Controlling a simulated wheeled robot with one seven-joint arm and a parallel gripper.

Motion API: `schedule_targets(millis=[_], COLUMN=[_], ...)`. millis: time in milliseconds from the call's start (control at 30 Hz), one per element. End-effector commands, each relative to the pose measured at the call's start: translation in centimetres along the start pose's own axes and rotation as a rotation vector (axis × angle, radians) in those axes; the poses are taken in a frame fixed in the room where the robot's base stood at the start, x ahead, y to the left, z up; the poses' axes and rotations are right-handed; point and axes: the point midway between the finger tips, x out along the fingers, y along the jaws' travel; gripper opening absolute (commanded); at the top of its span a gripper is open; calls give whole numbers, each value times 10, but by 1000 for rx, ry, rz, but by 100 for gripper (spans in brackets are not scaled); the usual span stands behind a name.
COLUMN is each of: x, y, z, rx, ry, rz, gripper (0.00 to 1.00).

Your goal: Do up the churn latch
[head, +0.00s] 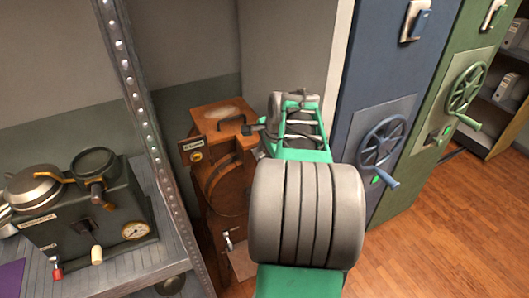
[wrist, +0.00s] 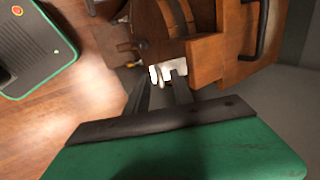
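The churn is a brown wooden cabinet (head: 211,122) with a round barrel front, standing against the wall left of my arm in the head view. In the wrist view its wood (wrist: 208,46) fills the top middle. A pale metal piece, which looks like the latch (wrist: 166,74), sits at the edge of the wood there. My gripper (wrist: 160,84) has its two dark fingers apart, with their tips right at this metal piece. Whether they touch it I cannot tell. In the head view my gripper (head: 252,131) is beside the churn's upper right, and the latch is hidden.
A black carry handle (head: 232,120) is on the churn's top. A metal shelf post (head: 145,110) and a dark machine with a gauge (head: 95,215) are on the left. A blue cabinet with a handwheel (head: 382,142) stands close on the right. The wooden floor (head: 440,240) is clear at right.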

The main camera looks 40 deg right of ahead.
Motion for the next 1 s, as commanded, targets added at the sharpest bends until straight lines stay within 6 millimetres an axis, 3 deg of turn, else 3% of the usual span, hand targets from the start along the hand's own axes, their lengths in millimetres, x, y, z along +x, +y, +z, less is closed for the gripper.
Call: schedule_targets(millis=[333, 1000], x=[0, 3], y=[0, 3], z=[0, 0], rx=[0, 0], ry=[0, 2], rz=[0, -29], gripper=[0, 0])
